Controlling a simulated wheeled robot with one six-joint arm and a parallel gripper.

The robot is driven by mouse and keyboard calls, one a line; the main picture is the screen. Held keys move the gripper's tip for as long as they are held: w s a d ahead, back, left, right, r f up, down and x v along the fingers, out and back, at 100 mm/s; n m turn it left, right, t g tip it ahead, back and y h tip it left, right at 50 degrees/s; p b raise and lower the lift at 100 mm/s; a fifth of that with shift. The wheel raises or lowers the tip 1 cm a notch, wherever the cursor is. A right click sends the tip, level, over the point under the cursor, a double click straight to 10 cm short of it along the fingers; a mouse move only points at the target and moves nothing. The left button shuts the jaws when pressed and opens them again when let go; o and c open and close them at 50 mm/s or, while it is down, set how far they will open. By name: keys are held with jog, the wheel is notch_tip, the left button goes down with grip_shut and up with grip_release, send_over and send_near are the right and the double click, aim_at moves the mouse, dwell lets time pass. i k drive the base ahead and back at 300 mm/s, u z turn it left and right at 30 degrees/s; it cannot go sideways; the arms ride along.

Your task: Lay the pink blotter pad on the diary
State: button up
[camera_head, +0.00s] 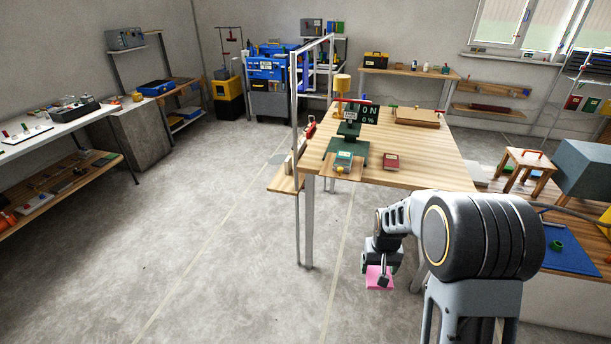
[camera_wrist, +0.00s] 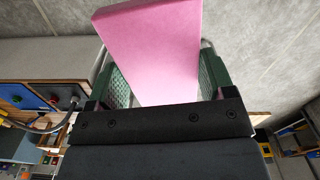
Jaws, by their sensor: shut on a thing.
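The pink blotter pad (camera_head: 375,276) is held by my gripper (camera_head: 382,264), low in front of the wooden table's near edge. In the wrist view the pad (camera_wrist: 155,45) sits between the two green-lined fingers and sticks out beyond them. My gripper is shut on it and apart from the table. A small dark red book-like item (camera_head: 391,161) lies flat on the near part of the table. It may be the diary, but its label is too small to read. A teal item (camera_head: 344,157) lies to its left.
The wooden table (camera_head: 425,180) has bare top around the red item. A green stand with a dark display (camera_head: 368,114), a yellow lamp (camera_head: 341,83) and a brown flat box (camera_head: 417,118) stand farther back. A metal frame (camera_head: 296,110) rises at the left edge. The floor left is clear.

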aim_at(344, 157)
jog(key=u, duration=0.1)
jog(key=k, duration=0.45)
jog(key=u, duration=1.15)
jog(key=i, duration=0.7)
jog(key=z, duration=0.65)
jog(key=i, duration=0.6)
jog(key=z, duration=0.55)
